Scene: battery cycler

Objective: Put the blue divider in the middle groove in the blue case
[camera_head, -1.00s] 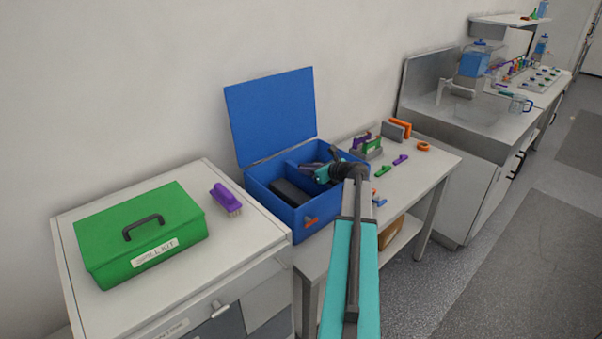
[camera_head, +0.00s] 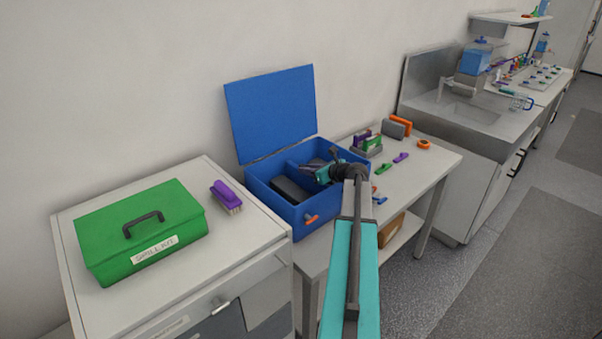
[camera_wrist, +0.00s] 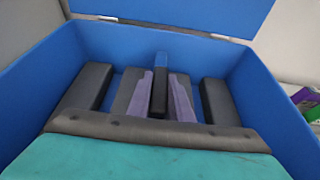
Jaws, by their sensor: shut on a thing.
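The blue case (camera_head: 268,205) stands on the bench with its blue lid (camera_head: 271,112) open against the wall. My gripper (camera_head: 318,172) reaches down inside the case from the right. The wrist view shows its purple-grey finger pads shut on the blue divider (camera_wrist: 160,68). The divider appears edge-on and upright, about midway across the case and near the back wall. The fingers and dark gripper bar hide its lower part and the grooves. I cannot tell whether its bottom edge is in a groove.
A dark block (camera_head: 287,188) lies in the left part of the case. Small green and purple pieces (camera_head: 400,158) and an orange ring (camera_head: 423,144) lie on the bench to the right. A green spill kit box (camera_head: 100,240) and purple brush (camera_head: 226,195) sit on the left cabinet.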

